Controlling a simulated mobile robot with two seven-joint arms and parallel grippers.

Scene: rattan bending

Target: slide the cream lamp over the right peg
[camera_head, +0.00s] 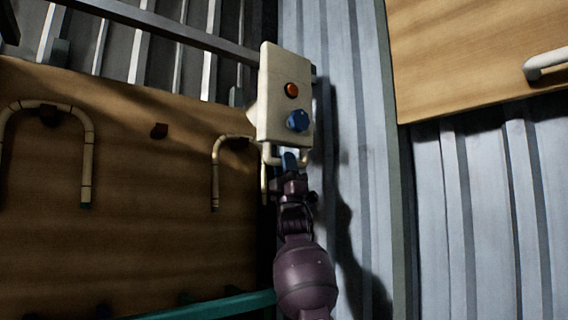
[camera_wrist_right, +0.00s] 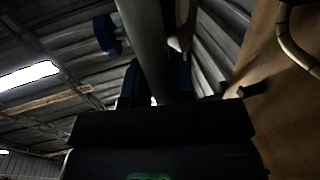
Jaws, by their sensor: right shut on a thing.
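The cream lamp (camera_head: 275,95) is a cream box with an orange button and a blue knob on its face and a bar handle at its lower end. My right gripper (camera_head: 289,161) is shut on that handle and holds the lamp up, slightly tilted, in front of the board's right edge. In the right wrist view a pale bar (camera_wrist_right: 145,45) passes between the blue fingers of the right gripper (camera_wrist_right: 156,85). In the wrist view a dark peg (camera_wrist_right: 252,88) shows at the board. My left gripper is not in view.
The wooden board (camera_head: 130,220) carries bent rattan canes, one at left (camera_head: 86,160) and one partly behind the lamp (camera_head: 215,175). A metal rail (camera_head: 180,30) runs behind the lamp's top. Corrugated wall (camera_head: 350,150) stands right of the lamp, with a wooden panel (camera_head: 470,50) at upper right.

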